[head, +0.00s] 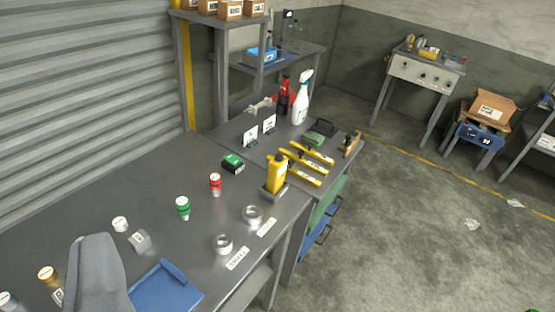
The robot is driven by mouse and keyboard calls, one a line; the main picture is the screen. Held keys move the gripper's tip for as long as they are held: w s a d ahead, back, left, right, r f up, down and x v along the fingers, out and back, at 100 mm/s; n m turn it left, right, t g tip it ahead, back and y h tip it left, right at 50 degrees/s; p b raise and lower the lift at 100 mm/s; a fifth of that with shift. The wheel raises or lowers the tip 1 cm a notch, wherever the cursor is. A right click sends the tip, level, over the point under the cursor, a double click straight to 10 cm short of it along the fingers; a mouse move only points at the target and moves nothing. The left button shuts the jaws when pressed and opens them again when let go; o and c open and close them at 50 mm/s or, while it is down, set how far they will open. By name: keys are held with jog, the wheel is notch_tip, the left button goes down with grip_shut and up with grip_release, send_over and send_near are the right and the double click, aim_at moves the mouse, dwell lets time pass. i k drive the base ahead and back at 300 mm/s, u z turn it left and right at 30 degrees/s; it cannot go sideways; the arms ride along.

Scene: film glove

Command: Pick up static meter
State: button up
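No object carries a readable static meter label, so I cannot tell for sure which one it is. A yellow upright device or bottle (277,174) stands in a small grey base near the front edge of the dark workbench (150,185). A small green and black box-shaped device (233,163) lies farther back on the bench, left of the yellow one. A smooth grey rounded shape (98,275) at the lower left looks like part of my arm or gripper. No fingertips can be made out, and nothing is seen held.
Red (215,184) and green (183,208) capped bottles, two tape rolls (252,216) and a blue tray (165,288) are on the near bench. The concrete floor (400,230) at right is mostly clear.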

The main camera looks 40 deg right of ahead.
aim_at(276, 168)
jog(key=z, duration=0.2)
jog(key=i, duration=0.95)
jog(key=z, duration=0.25)
